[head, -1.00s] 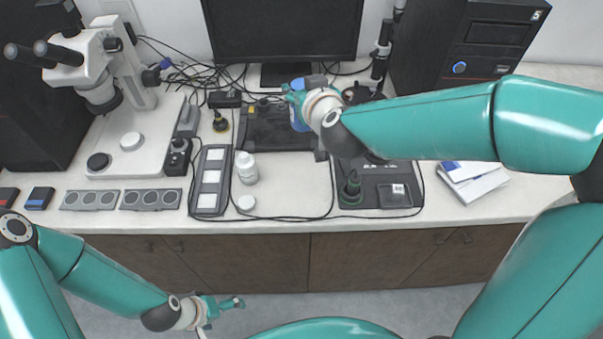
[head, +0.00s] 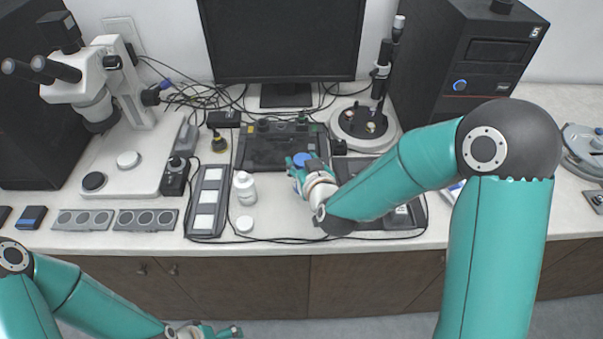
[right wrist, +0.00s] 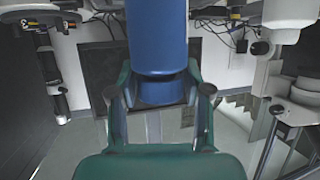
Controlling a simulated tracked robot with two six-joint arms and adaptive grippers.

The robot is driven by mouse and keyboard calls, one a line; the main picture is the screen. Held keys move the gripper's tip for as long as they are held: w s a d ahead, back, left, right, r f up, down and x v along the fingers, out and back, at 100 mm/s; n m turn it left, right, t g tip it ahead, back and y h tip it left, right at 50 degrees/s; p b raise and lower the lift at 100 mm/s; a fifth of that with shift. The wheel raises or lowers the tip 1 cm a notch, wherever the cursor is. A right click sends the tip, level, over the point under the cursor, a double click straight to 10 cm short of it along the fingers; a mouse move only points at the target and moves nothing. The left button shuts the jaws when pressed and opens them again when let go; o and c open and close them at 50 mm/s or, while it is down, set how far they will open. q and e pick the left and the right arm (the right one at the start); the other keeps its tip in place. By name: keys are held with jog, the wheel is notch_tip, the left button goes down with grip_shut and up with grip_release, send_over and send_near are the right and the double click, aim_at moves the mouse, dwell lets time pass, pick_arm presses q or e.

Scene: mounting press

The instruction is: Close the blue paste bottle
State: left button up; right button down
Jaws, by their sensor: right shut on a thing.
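The blue bottle (head: 303,159) is in my right gripper (head: 296,168), in front of the black press plate. In the right wrist view the blue bottle (right wrist: 157,40) fills the top middle, and the right gripper's fingers (right wrist: 160,95) are shut around its narrower end. In the head view the gripper and arm hide part of it. I cannot tell whether it touches the bench. A loose white round cap (head: 244,224) lies flat in front of a small white bottle (head: 244,187). My left gripper (head: 222,331) is low at the bottom edge, partly cut off, away from the bench.
A black slide holder (head: 208,202) lies left of the white bottle, and a microscope (head: 98,85) stands farther left. A black plate (head: 275,148) lies behind the blue bottle. A round-based stand (head: 362,122) and a dark computer case (head: 465,65) are behind right.

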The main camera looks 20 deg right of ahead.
jog(key=shift+f, duration=1.9)
jog(key=shift+f, duration=0.15)
jog(key=c, duration=0.5)
grip_release()
jog(key=shift+r, duration=0.25)
